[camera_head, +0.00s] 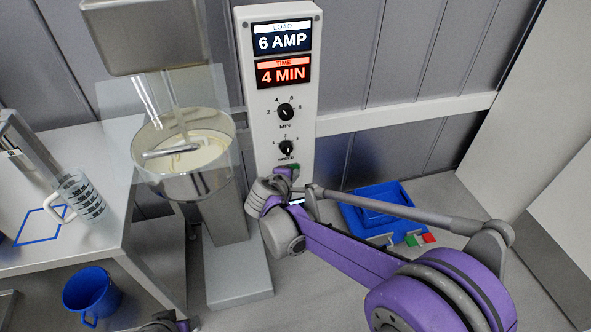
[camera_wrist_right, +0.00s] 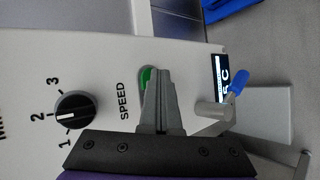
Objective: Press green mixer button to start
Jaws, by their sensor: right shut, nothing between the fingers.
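The mixer's control panel (camera_head: 277,100) is a tall white box with "6 AMP" and "4 MIN" displays and two dials. The green button (camera_head: 294,167) sits low on it, below the SPEED dial (camera_head: 287,148). In the right wrist view the green button (camera_wrist_right: 147,77) is partly hidden behind the fingertips. My right gripper (camera_head: 282,176) is shut and empty, its tips (camera_wrist_right: 161,75) right at the button. I cannot tell whether they touch it. A grey and purple part of my left arm (camera_head: 163,323) shows at the bottom edge; its fingers cannot be made out.
The mixer bowl (camera_head: 186,186) holds pale dough beside the panel, behind a clear guard. A blue tray (camera_head: 385,203) lies right of the panel, with green and red buttons (camera_head: 421,239) in front. A measuring jug (camera_head: 80,196) stands on the left table; a blue bucket (camera_head: 91,293) is below.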

